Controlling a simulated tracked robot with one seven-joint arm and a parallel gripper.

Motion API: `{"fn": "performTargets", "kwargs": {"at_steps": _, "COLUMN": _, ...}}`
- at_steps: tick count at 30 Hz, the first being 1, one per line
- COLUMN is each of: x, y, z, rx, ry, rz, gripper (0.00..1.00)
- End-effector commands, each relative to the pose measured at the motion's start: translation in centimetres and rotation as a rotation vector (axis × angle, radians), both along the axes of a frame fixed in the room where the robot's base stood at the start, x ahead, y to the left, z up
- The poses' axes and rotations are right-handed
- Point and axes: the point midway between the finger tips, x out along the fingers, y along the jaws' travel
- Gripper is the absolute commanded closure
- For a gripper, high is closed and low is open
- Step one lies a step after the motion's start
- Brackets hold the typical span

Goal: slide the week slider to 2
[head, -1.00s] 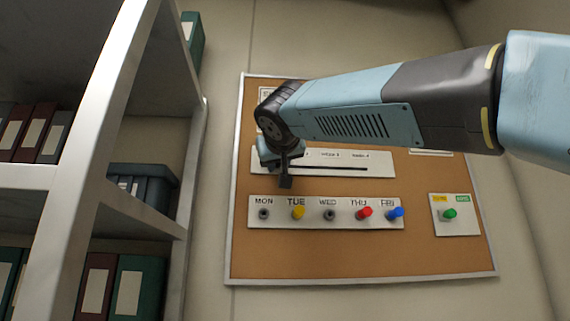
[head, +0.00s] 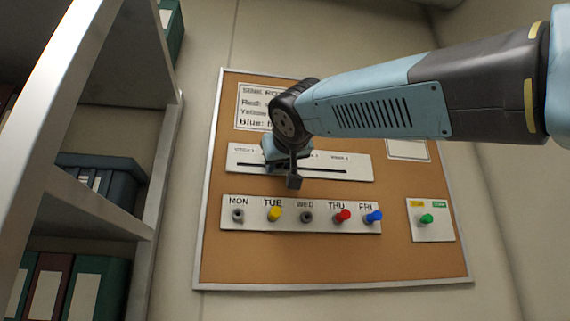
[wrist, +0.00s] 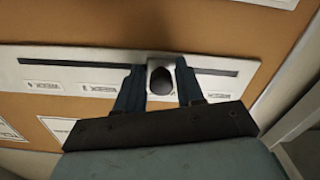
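The week slider panel (head: 358,170) is a white strip with a dark horizontal slot, on a corkboard. The slider knob (wrist: 160,82) is dark on a whitish block and shows in the wrist view. My gripper (head: 292,180) is over the strip, left of the WEEK 3 label in the head view. In the wrist view my gripper (wrist: 161,80) has one finger on each side of the knob, close against it. The knob is about a third of the slot from the WEEK 1 end, near where WEEK 2 lies. The gripper hides the WEEK 2 label and the knob in the head view.
Below the strip is a day panel (head: 257,223) with several pegs, yellow, red and blue among them. A small panel with a green peg (head: 426,218) is at the right. A note (head: 253,98) hangs above. Shelves (head: 95,203) stand at the left.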

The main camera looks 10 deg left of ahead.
Motion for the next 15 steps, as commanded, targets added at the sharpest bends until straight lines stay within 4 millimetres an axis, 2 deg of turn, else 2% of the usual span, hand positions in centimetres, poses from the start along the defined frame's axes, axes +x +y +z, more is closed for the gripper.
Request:
{"fn": "performTargets", "kwargs": {"at_steps": 4, "x": 0.03, "y": 0.01, "z": 0.0, "rx": 0.0, "ry": 0.0, "rz": 0.0, "gripper": 0.5}}
{"fn": "performTargets", "kwargs": {"at_steps": 11, "x": -0.04, "y": 0.0, "z": 0.01, "rx": 0.0, "ry": 0.0, "rz": 0.0, "gripper": 0.5}}
{"fn": "performTargets", "kwargs": {"at_steps": 15, "x": -0.79, "y": -0.31, "z": 0.06, "rx": 0.0, "ry": -0.002, "rz": -0.001, "gripper": 0.5}}
